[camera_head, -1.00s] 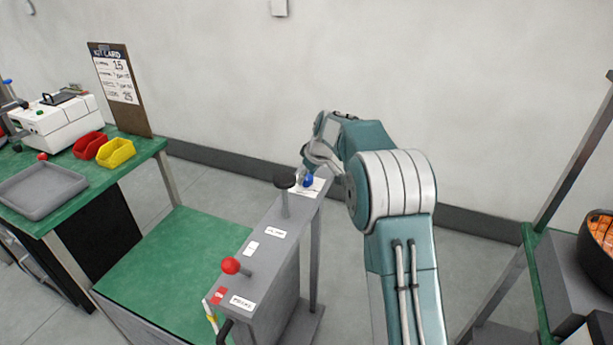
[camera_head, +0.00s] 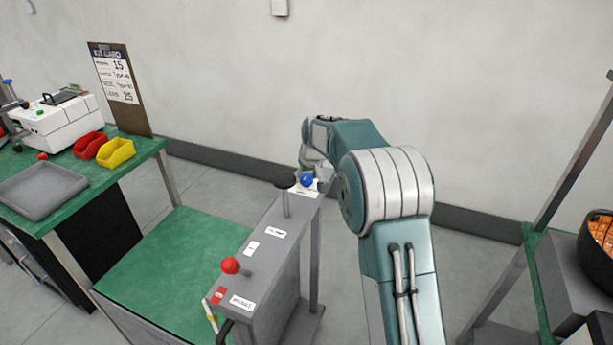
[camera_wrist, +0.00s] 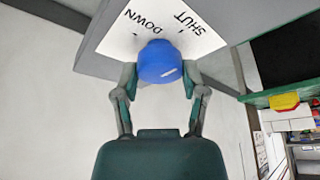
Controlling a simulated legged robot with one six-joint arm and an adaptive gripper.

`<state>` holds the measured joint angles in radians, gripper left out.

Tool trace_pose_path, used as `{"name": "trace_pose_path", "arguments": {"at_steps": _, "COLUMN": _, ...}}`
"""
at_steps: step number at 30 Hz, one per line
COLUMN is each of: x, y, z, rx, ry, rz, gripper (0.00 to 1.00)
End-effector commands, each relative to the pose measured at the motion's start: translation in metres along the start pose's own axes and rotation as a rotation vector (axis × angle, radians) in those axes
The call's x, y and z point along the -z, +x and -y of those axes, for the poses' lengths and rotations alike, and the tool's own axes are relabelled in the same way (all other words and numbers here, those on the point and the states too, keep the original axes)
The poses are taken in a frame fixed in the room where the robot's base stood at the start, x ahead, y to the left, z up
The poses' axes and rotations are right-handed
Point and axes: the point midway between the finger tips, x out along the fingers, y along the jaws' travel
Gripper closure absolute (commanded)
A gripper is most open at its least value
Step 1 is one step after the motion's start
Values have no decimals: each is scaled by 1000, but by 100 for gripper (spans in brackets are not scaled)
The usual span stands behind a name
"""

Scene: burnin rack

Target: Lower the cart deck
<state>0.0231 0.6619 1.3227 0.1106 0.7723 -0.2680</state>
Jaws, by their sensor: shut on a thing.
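A blue ball knob (camera_head: 306,180) stands at the far end of the grey control column (camera_head: 262,222). In the wrist view the blue knob (camera_wrist: 160,62) sits between the two fingers of my gripper (camera_wrist: 161,88), which is shut on it. The green cart deck (camera_head: 185,262) is left of the column and looks flat and empty. In the head view my gripper (camera_head: 312,172) is partly hidden by my arm.
A red ball knob (camera_head: 230,265) and a black-topped post (camera_head: 285,184) rise from the same column. A green bench (camera_head: 60,205) with a grey tray, red and yellow bins stands left. A rack with a black bowl (camera_head: 598,250) stands right.

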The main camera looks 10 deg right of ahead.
Motion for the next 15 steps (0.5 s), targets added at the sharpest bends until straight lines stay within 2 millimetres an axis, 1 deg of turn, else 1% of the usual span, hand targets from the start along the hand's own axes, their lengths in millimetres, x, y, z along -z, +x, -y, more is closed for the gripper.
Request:
{"name": "trace_pose_path", "arguments": {"at_steps": 1, "x": -3, "y": 3, "z": 2, "rx": 4, "ry": 1, "rz": 11, "gripper": 92}}
{"name": "trace_pose_path", "arguments": {"at_steps": 7, "x": -4, "y": 4, "z": 2, "rx": 5, "ry": 1, "rz": 12, "gripper": 92}}
{"name": "trace_pose_path", "arguments": {"at_steps": 8, "x": -4, "y": 4, "z": 2, "rx": 5, "ry": 1, "rz": 12, "gripper": 40}}
{"name": "trace_pose_path", "arguments": {"at_steps": 9, "x": -4, "y": 4, "z": 2, "rx": 5, "ry": 1, "rz": 12, "gripper": 22}}
{"name": "trace_pose_path", "arguments": {"at_steps": 10, "x": -3, "y": 3, "z": 2, "rx": 5, "ry": 0, "rz": 11, "gripper": 10}}
{"name": "trace_pose_path", "arguments": {"at_steps": 15, "x": -2, "y": 2, "z": 1, "rx": 3, "ry": 0, "rz": 7, "gripper": 10}}
